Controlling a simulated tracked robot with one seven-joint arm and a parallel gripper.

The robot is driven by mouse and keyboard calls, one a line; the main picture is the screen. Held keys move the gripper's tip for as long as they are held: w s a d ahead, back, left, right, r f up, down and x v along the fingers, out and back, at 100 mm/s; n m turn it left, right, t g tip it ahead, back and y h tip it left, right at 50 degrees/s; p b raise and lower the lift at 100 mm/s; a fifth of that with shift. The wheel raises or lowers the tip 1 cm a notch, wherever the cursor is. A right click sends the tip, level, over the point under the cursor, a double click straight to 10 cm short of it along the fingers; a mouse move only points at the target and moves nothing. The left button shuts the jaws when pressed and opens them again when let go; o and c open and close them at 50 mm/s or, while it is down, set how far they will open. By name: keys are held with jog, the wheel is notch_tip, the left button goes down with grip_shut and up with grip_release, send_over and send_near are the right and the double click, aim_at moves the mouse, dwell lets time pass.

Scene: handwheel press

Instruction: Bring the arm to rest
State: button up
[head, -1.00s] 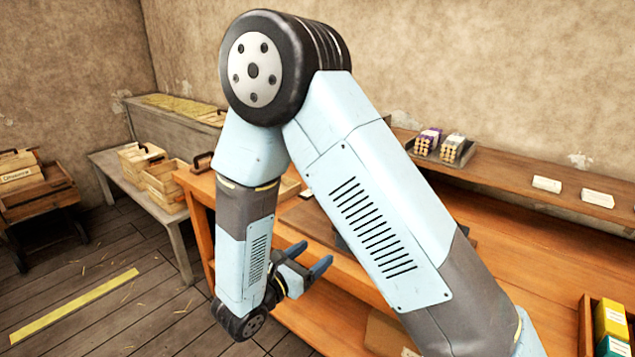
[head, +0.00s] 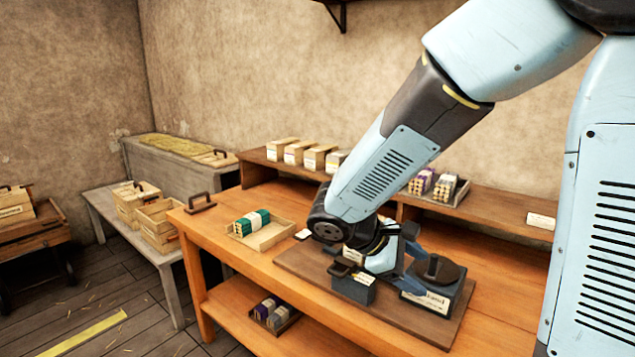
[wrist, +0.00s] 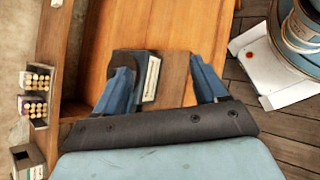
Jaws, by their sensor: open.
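My pale blue arm reaches in from the right in the head view and slopes down over the orange workbench (head: 235,265). My gripper (head: 415,262) is low over the dark board (head: 300,257) on the bench, beside a dark press with a round top (head: 437,270). In the wrist view my gripper (wrist: 163,82) shows two blue fingers spread wide. A dark object with a white label (wrist: 151,78) shows between them, but nothing is clamped. Whether the fingers touch the press cannot be told. A small dark box with a handle (head: 352,284) stands left of the press.
A wooden tray with a green bundle (head: 270,238) is on the bench's left part. A back shelf holds several pale boxes (head: 300,152) and a tray of bundles (head: 437,187). A low grey bench with crates (head: 135,202) stands left. The floor at front left is clear.

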jog(key=s+d+r+m+t+y, duration=0.4)
jog(key=s+r+m+y, duration=0.6)
jog(key=r+m, duration=0.1)
jog(key=shift+d+r+m+t, duration=0.3)
jog(key=shift+d+m+t, duration=0.1)
jog(key=shift+m, duration=0.4)
dwell(0.3)
